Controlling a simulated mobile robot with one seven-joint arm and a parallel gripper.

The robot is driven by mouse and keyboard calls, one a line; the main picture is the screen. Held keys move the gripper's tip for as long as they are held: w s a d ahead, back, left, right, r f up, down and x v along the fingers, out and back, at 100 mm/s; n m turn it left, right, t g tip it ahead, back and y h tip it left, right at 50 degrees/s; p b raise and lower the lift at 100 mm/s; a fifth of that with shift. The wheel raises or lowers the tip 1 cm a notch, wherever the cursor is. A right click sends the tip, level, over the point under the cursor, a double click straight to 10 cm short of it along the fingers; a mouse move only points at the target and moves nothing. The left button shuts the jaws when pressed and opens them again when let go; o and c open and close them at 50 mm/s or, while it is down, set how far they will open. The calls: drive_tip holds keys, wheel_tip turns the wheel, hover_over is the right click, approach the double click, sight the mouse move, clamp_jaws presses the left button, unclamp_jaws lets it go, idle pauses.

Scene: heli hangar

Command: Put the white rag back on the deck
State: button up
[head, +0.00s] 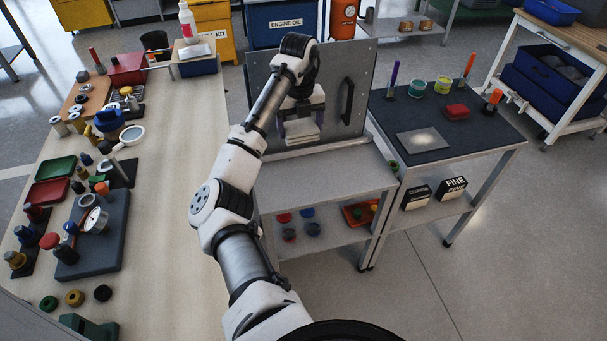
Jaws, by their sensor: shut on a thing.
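My gripper (302,122) is in the upper middle of the head view, in front of an upright grey panel with a black handle. It is shut on a folded white thing, which looks like the white rag (303,133). The fingers stand at the left and right of it. Below is the flat grey top of a cart (345,178), bare where it shows. The rag is close to the rear of this top; I cannot tell whether it touches it. My arm hides the cart's left part. No surface is marked as the deck.
The upright panel (336,113) closes off the cart's rear. At right, a dark-topped table (474,138) carries a grey plate, jars, a red item and upright tools. At left, a long bench (165,180) holds trays, gauges and many small parts. Open floor lies at lower right.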

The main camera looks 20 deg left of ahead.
drive_tip(key=shift+s+a+f, duration=0.1)
drive_tip(key=shift+s+f, duration=0.15)
drive_tip(key=shift+f, duration=0.1)
drive_tip(key=b, duration=0.3)
hover_over(300, 184)
wheel_tip(300, 184, down, 14)
drive_tip(key=shift+r, duration=0.15)
drive_tip(key=shift+f+p, duration=0.55)
drive_tip(key=shift+f, duration=2)
drive_tip(key=o, duration=0.8)
wheel_tip(300, 184, up, 12)
drive_tip(key=shift+s+f, duration=0.1)
drive_tip(key=shift+s, duration=0.05)
